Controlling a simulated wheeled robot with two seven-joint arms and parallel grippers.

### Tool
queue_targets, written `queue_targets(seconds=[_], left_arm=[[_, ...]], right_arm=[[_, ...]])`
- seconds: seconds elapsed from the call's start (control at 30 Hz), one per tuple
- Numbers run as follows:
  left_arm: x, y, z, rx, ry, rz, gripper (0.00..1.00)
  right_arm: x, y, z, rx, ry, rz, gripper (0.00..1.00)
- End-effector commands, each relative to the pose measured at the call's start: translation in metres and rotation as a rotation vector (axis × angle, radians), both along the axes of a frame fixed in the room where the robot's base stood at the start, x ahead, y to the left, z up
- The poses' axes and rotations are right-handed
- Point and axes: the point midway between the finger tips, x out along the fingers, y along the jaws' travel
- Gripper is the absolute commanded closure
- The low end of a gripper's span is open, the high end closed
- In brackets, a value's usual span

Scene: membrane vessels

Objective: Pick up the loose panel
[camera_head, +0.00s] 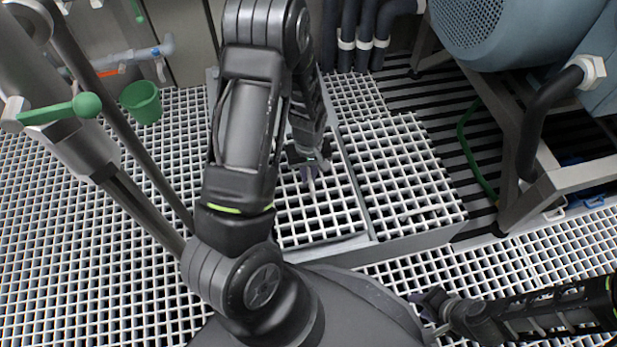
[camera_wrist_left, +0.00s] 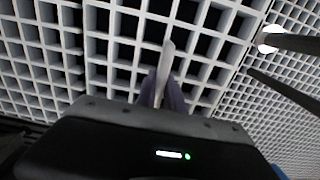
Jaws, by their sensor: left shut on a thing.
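The loose panel (camera_head: 340,207) is a white square-mesh grating in a grey raised frame, low in the middle of the head view. In the left wrist view the fingers (camera_wrist_left: 165,82) are close together at the grating (camera_wrist_left: 120,50), which fills much of that view. My left arm hides part of the panel's left side. My right gripper (camera_head: 432,306) is at the lower right, clear of the panel; its finger gap is unclear.
A second grating panel (camera_head: 398,172) lies beside it on the right. A blue-grey machine (camera_head: 490,30) on a metal stand is at the upper right, with dark slats on the floor before it. Pipes with a green-handled valve (camera_head: 75,108) and a green bucket (camera_head: 142,101) are at the left.

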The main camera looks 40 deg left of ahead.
Motion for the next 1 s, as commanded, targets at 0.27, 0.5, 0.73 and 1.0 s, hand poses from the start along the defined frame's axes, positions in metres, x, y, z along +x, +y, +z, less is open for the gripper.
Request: queue_targets(seconds=[0.27, 0.5, 0.73, 1.0], left_arm=[[0.001, 0.0, 0.042, 0.0, -0.003, 0.0, 1.0], [0.001, 0.0, 0.044, 0.0, -0.001, 0.0, 1.0], [0.001, 0.0, 0.044, 0.0, -0.001, 0.0, 1.0], [0.001, 0.0, 0.044, 0.0, -0.003, -0.001, 1.0]], right_arm=[[-0.003, 0.0, 0.021, 0.002, 0.01, 0.005, 0.64], [-0.004, 0.0, 0.021, 0.002, 0.012, 0.005, 0.64], [-0.004, 0.0, 0.021, 0.002, 0.011, 0.005, 0.64], [-0.004, 0.0, 0.021, 0.002, 0.011, 0.005, 0.64]])
